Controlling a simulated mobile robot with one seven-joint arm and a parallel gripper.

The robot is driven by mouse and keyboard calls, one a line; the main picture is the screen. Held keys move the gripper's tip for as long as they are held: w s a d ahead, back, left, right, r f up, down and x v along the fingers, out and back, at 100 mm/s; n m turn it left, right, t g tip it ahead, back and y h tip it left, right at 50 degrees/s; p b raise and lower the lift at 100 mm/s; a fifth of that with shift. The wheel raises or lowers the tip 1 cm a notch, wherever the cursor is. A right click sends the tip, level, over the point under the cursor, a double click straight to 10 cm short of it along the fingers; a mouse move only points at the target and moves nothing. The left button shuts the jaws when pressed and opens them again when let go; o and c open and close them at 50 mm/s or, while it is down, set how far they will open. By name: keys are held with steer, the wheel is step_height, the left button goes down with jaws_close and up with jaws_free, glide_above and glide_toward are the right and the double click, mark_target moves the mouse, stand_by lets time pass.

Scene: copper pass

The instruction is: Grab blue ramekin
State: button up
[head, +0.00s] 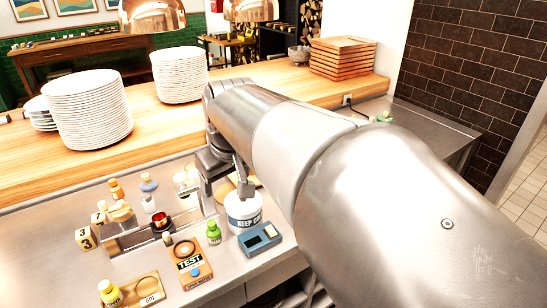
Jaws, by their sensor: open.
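No object is clearly recognisable as a blue ramekin. A small blue-topped item (148,183) stands among the small items on the steel counter, left of my gripper, but its shape is too small to tell. A small round blue piece (195,272) shows on the TEST board. My gripper (224,190) points down above the counter with its fingers apart and nothing seen between them. Its right finger overlaps the white lettered tub (243,216) in the picture; contact cannot be told. My arm hides the counter to the right.
A green bottle (213,233), a blue-grey device (262,239), the TEST board (187,256) and a copper-red cup (161,220) crowd the counter near my gripper. Plate stacks (88,108) and wooden trays (342,58) stand on the wooden shelf behind. Bare steel (45,225) lies at left.

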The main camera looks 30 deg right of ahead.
steer(key=w+d+f+n+g, duration=0.1)
steer(key=w+d+n, duration=0.1)
steer(key=w+d, duration=1.4)
steer(key=w+d+f+y, duration=0.1)
steer(key=w+d+f, duration=0.25)
steer(key=d, duration=0.35)
steer(key=w+d+f+n, duration=0.1)
steer(key=w+d+f, duration=0.1)
steer(key=d+f, duration=0.4)
steer(key=w+d+f+y, duration=0.1)
steer(key=w+d+f, duration=0.15)
steer(key=d, duration=0.65)
steer(key=shift+g, duration=0.4)
steer(key=x, duration=0.6)
steer(key=shift+s+a, duration=0.1)
steer(key=shift+s, duration=0.1)
steer(key=x, duration=0.5)
steer(key=shift+w+f, duration=0.1)
steer(key=shift+w, duration=0.2)
steer(key=c, duration=1.1)
